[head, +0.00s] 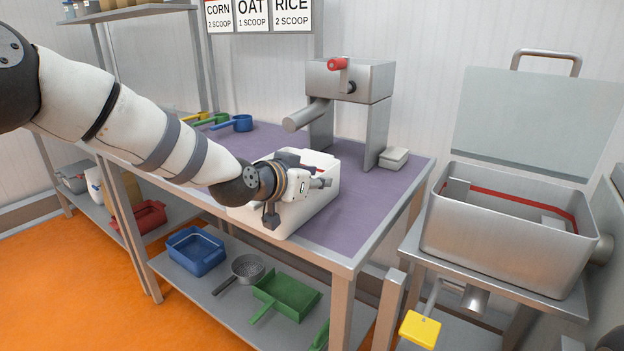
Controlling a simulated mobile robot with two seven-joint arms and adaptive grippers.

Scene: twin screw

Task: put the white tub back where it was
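The white tub (318,204) stands on the purple top of the metal table (375,205), close to its front edge, below the mill's spout. My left gripper (296,201) is at the tub's near left part and hides much of its rim and inside. Its fingers are spread apart, one dark finger low in front of the tub's near side and the other over the tub. I see no clear grip on the wall. A bit of red shows behind the gripper, mostly hidden. My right gripper is not in view.
A metal mill (350,82) with a red knob stands behind the tub, a small lidded box (394,158) beside it. Scoops (235,123) lie at the back left. An open steel bin (500,240) is at right. The purple top right of the tub is clear.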

